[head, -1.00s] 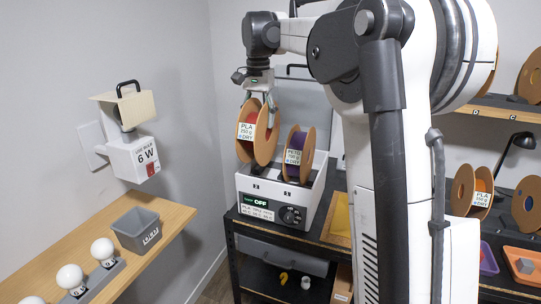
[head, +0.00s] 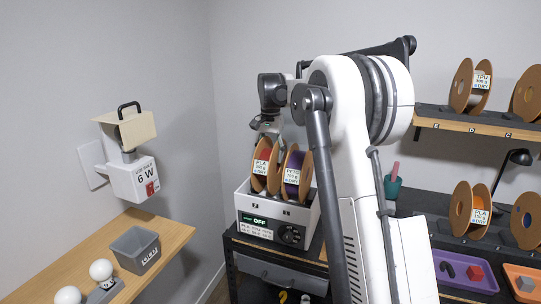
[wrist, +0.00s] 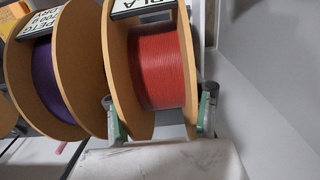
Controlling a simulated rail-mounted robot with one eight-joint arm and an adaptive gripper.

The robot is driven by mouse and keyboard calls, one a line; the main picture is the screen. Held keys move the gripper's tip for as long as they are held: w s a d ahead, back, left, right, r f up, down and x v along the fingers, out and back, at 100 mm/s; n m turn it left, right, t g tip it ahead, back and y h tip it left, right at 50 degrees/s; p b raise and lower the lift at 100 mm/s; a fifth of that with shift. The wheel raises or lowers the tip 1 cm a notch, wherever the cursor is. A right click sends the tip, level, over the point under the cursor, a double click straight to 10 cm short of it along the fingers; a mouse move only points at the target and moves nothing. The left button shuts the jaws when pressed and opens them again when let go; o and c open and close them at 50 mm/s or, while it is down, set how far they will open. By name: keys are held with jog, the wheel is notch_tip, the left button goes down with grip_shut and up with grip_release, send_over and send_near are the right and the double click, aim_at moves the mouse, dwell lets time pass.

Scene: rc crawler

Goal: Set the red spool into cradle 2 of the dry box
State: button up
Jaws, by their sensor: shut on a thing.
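The red spool (head: 265,166), with tan flanges and a PLA label, is at the left side of the white dry box (head: 262,233), its lower part behind the front wall. The purple PETG spool (head: 297,172) stands close on its right. My gripper (wrist: 160,115) is shut on the red spool, one finger at each flange; its left finger is in the narrow gap between the spools. The red filament (wrist: 159,68) fills the middle of the wrist view. The cradles under the spools are hidden, so I cannot tell whether the red spool rests in one.
The dry box stands on a dark bench against the wall. Shelves with more spools (head: 470,212) are at the right. A wooden counter (head: 180,232) with a grey bin (head: 135,250) and white bulbs (head: 101,270) is at the left.

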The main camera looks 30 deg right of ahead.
jog(key=shift+f, duration=0.55)
jog(key=o, duration=1.6)
jog(key=shift+c, duration=0.2)
jog(key=shift+r, duration=0.1)
